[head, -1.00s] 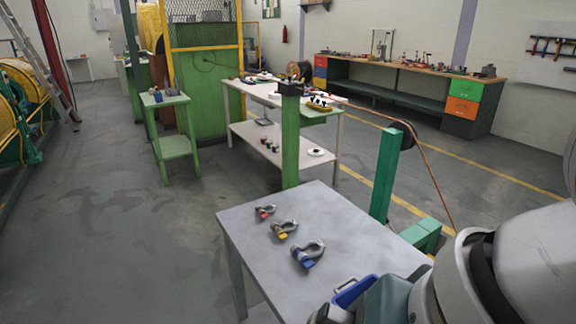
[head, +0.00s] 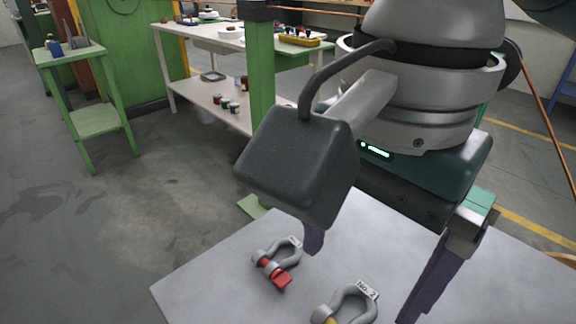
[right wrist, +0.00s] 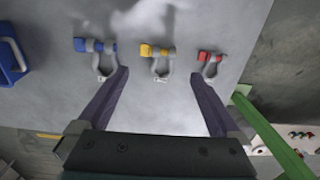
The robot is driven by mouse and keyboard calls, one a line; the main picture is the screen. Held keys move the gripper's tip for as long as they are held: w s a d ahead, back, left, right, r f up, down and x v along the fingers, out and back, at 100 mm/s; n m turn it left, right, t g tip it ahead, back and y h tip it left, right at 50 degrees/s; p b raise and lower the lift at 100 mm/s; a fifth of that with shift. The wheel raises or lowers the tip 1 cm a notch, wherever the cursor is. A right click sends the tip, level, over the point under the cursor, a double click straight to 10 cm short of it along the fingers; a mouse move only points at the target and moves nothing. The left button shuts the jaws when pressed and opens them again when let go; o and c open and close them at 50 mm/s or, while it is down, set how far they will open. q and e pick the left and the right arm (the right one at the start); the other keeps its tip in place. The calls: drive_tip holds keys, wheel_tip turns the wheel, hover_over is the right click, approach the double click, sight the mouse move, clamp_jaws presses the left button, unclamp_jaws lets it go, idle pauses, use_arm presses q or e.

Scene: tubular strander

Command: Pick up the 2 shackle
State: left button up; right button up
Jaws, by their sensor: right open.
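The No. 2 shackle (head: 350,301), grey with a yellow pin, lies on the grey table (head: 200,285), cut off by the bottom edge of the head view. In the right wrist view the No. 2 shackle (right wrist: 160,64) lies between the fingertips of my right gripper (right wrist: 159,75). My right gripper (head: 360,283) is open and empty over the table, its fingers pointing down; its height above the shackle is hard to tell. The red-pinned shackle (head: 278,262) lies to the left, and the blue-pinned shackle (right wrist: 101,58) shows in the wrist view. My left gripper is not in view.
A green post (head: 262,85) stands behind the table. A white workbench (head: 205,95) with jars and a small green stand (head: 95,122) are farther back. The table's front left is bare.

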drive_tip(key=b, duration=0.1)
hover_over(345, 323)
drive_tip(key=f, duration=0.5)
drive_tip(key=shift+s+a+f, duration=0.1)
drive_tip(key=shift+s, duration=0.15)
wheel_tip(345, 323, down, 5)
drive_tip(key=shift+s+r+b, duration=0.1)
drive_tip(key=shift+r+b, duration=0.05)
drive_tip(key=shift+b, duration=0.7)
drive_tip(key=shift+f, duration=0.25)
drive_tip(key=shift+c, duration=0.2)
drive_tip(key=c, duration=0.3)
drive_tip(key=shift+r, duration=0.1)
drive_tip(key=c, duration=1.1)
drive_tip(key=shift+c, duration=0.2)
drive_tip(key=shift+r, duration=0.1)
